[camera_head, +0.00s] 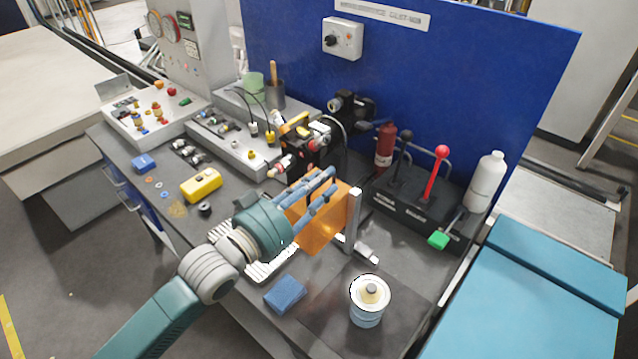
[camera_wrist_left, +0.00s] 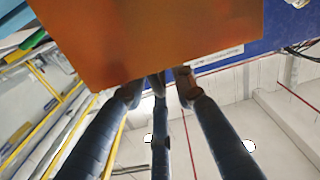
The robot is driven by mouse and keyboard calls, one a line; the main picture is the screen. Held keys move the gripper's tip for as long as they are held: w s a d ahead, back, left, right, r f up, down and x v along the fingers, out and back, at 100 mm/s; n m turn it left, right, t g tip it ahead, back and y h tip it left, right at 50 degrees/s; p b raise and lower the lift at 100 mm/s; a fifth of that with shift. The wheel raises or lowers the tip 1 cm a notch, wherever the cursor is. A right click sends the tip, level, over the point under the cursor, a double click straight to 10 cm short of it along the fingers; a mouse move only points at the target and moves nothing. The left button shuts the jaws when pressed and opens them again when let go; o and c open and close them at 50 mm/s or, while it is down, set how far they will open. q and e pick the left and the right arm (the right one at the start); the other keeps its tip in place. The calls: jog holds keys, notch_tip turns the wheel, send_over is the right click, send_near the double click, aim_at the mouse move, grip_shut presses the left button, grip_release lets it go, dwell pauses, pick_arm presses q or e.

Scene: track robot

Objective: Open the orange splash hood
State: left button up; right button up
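The orange splash hood (camera_head: 322,232) is a translucent orange panel beside a pale upright post (camera_head: 352,220) in the middle of the bench. In the left wrist view the orange panel (camera_wrist_left: 150,35) fills the upper left and middle. My left gripper (camera_head: 328,185) has its dark blue fingers stretched out straight and apart along the panel's upper part. In the left wrist view the left gripper's fingertips (camera_wrist_left: 160,82) meet the panel's lower edge. I cannot tell whether they touch it. The panel's far side is hidden. My right gripper is not in view.
Behind the hood stands a dark machine assembly (camera_head: 318,145). To the right is a black lever box (camera_head: 415,208) with a red-knobbed lever. A blue block (camera_head: 286,294) and a round canister (camera_head: 367,310) stand in front. A yellow box (camera_head: 201,186) lies left of my arm.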

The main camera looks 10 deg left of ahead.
pick_arm(q)
jog(key=shift+f, duration=0.1)
jog(key=shift+s+a, duration=0.1)
jog(key=v, duration=1.1)
jog(key=shift+s, duration=0.35)
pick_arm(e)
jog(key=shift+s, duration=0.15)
pick_arm(q)
jog(key=shift+a+f, duration=0.1)
jog(key=shift+a, duration=0.05)
